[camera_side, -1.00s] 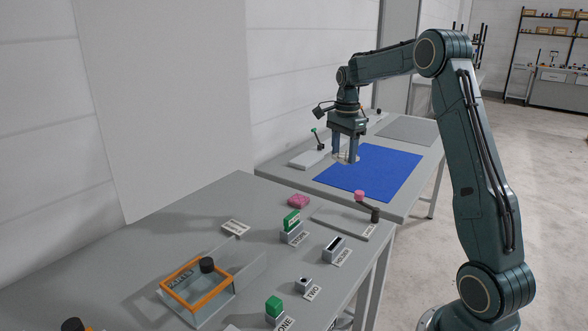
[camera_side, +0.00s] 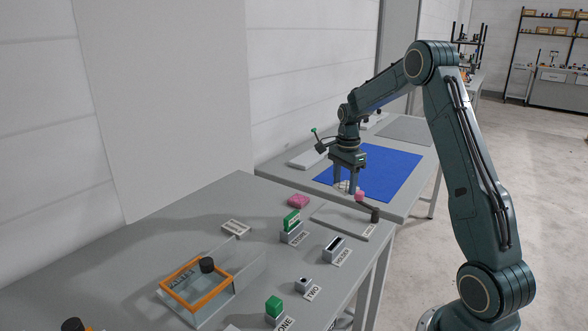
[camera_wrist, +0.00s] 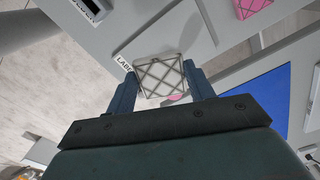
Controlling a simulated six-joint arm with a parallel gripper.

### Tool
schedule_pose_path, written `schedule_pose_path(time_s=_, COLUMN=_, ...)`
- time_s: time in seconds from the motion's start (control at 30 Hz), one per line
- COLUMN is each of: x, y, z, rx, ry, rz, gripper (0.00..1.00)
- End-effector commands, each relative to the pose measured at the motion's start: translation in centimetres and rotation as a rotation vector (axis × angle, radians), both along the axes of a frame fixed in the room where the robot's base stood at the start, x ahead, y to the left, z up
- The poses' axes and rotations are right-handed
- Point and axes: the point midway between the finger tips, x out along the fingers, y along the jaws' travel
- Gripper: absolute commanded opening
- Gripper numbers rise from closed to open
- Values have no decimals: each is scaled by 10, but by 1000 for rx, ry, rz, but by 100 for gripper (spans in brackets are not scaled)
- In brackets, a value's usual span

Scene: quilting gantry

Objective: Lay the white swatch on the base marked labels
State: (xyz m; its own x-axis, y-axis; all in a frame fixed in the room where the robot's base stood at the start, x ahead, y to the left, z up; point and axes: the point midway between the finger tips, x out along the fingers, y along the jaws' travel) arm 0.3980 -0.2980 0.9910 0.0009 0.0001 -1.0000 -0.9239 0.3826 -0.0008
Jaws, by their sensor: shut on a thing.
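The white swatch (camera_wrist: 160,72), pale with a dark crossed-line pattern, is between the fingers of my gripper (camera_wrist: 160,84) in the wrist view. My gripper (camera_side: 346,189) is shut on it; in the side view only a small part of the swatch (camera_side: 342,186) shows between the fingers. The base marked labels (camera_side: 334,217) is a flat grey plate at the back right of the near table.
A blue mat (camera_side: 385,170) lies on the far table behind my gripper. A pink block (camera_side: 299,201) lies left of the plate. Nearer are the store block (camera_side: 291,233), the holder (camera_side: 334,246) and an orange-framed tray (camera_side: 197,284).

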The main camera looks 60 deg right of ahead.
Motion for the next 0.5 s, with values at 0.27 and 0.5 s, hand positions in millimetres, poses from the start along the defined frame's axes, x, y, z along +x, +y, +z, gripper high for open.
schedule_pose_path(time_s=0.27, x=-1, y=0, z=-49, rx=2, ry=2, rz=0, gripper=32)
schedule_pose_path(time_s=0.5, x=0, y=0, z=-63, rx=0, ry=0, rz=0, gripper=32)
